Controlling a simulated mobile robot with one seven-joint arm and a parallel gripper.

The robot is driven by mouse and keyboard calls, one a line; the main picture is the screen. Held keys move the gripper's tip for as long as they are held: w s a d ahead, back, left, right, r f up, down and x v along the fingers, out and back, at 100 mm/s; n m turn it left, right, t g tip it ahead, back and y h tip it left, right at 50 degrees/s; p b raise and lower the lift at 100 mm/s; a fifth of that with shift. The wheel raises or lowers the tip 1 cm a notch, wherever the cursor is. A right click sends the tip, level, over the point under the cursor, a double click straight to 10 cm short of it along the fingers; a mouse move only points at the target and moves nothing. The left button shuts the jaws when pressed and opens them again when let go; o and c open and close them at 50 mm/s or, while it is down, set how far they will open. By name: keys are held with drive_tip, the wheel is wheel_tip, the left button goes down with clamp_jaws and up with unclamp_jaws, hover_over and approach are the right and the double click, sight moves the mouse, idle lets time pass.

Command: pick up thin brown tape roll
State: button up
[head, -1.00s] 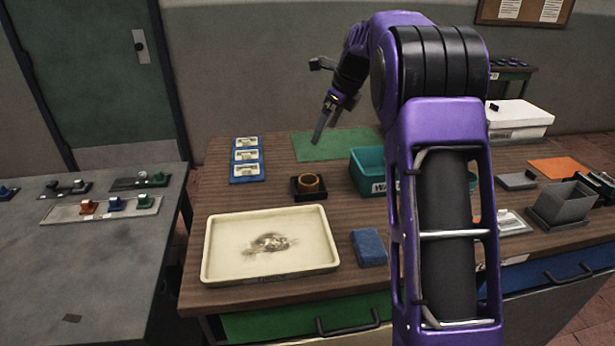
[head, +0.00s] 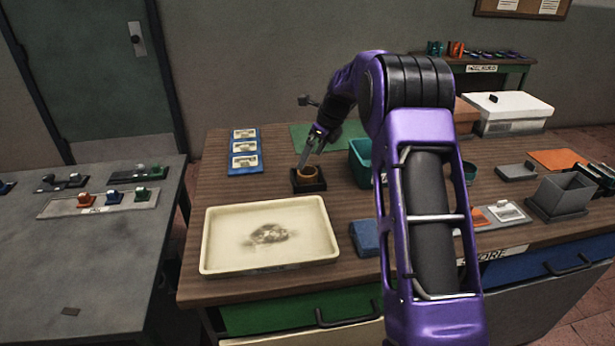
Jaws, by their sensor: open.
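The brown tape roll (head: 307,174) sits on a dark square holder (head: 310,187) on the wooden table, behind the cream tray. The gripper is open.
The cream tray (head: 215,262) with a dark stain lies in front. A blue block (head: 364,238) and a teal bin (head: 359,165) stand to the right. Blue label cards (head: 243,160) lie to the left. A green mat (head: 300,130) lies behind.

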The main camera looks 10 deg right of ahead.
sight(309, 167)
drive_tip(key=f, duration=0.4)
drive_tip(key=shift+w+a, duration=0.15)
drive_tip(key=shift+a, duration=0.1)
drive_tip(key=shift+w+a+f, duration=0.15)
drive_tip(key=shift+f, duration=0.25)
drive_tip(key=shift+r, duration=0.1)
drive_tip(key=c, duration=1.3)
